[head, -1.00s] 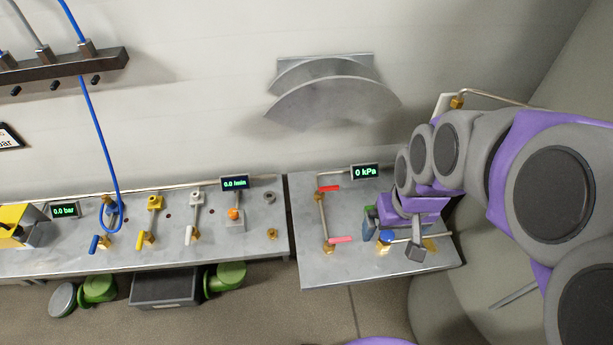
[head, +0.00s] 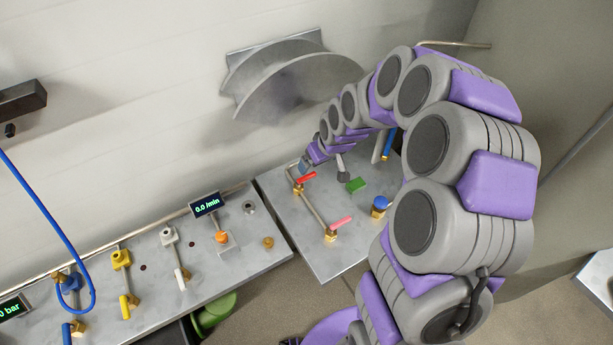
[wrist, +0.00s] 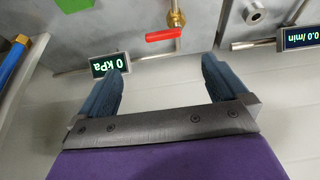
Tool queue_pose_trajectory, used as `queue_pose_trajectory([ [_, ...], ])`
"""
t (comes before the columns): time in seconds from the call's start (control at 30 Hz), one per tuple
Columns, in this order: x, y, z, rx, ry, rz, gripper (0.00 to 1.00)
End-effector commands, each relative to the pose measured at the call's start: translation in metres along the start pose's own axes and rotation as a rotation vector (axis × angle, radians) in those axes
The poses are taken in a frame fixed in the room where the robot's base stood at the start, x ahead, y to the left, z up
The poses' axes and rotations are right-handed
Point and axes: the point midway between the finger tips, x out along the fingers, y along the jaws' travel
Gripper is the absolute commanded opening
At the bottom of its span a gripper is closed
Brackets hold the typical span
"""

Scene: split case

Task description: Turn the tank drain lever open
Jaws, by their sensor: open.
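The right panel (head: 317,257) carries a red lever (head: 306,177) at its back left and a pink-red lever (head: 340,222) nearer its front, both on brass valves along one pipe. No label shows which one is the tank drain lever. My gripper (head: 303,165) is right beside the red lever in the head view, its fingers small and partly hidden. In the wrist view my gripper (wrist: 164,66) is open and empty. The red lever (wrist: 163,36) lies just beyond the fingertips, across the gap between them, apart from both fingers.
The 0 kPa display (wrist: 111,61) appears close behind the left finger in the wrist view. A green block (head: 356,185), a blue knob (head: 381,203) and a blue handle (head: 388,144) are on the right panel. The left bench (head: 150,290) holds several valves and a 0.0 l/min display (head: 206,205).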

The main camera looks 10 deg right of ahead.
Motion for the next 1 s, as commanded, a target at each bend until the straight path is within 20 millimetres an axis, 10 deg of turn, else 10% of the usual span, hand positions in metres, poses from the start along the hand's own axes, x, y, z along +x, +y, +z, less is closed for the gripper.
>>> queue_pose_trajectory([
  [0.5,0.101,-0.006,0.002,-0.004,-0.007,0.003,1.0],
  [1.0,0.126,-0.005,0.0,-0.002,-0.003,0.005,1.0],
])
